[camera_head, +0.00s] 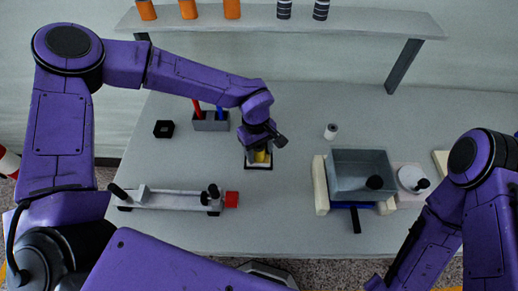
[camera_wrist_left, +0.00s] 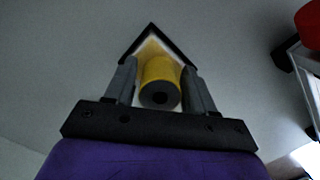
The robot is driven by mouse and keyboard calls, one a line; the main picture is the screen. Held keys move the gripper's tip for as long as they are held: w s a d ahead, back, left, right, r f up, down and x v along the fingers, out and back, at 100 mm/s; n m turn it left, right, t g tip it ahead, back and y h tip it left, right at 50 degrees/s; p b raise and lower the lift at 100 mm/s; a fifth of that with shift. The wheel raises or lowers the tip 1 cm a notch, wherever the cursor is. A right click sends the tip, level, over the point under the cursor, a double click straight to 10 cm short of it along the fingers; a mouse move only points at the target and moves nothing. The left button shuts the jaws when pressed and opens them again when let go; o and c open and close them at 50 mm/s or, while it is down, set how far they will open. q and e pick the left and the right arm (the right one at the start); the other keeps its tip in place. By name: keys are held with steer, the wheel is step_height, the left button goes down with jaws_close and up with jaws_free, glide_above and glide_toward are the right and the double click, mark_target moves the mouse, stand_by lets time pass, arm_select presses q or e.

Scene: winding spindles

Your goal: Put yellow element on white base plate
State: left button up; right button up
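The yellow element (camera_head: 261,157) is a short cylinder with a dark hole in its end. It shows large in the left wrist view (camera_wrist_left: 160,82), between the fingers of my left gripper (camera_wrist_left: 160,78), which look closed against its sides. The white base plate (camera_head: 251,166), with a black rim, lies right below it on the table. In the left wrist view the plate's black-edged corner (camera_wrist_left: 152,28) shows behind the element. I cannot tell whether the element touches the plate. My right arm is at the lower right, its gripper out of view.
A grey bin (camera_head: 345,178) stands on the right, beside cream blocks. A grey holder (camera_head: 210,123) with red and blue pieces is behind the plate. A long fixture (camera_head: 165,199) with a red end lies front left. A shelf (camera_head: 370,20) spans the back.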

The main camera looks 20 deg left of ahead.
arm_select(q)
steer(key=shift+o, duration=0.3)
step_height(320, 180, up, 12)
steer(key=w+a+b, duration=0.1)
steer(key=shift+r+b, duration=0.15)
steer(key=shift+b, duration=0.15)
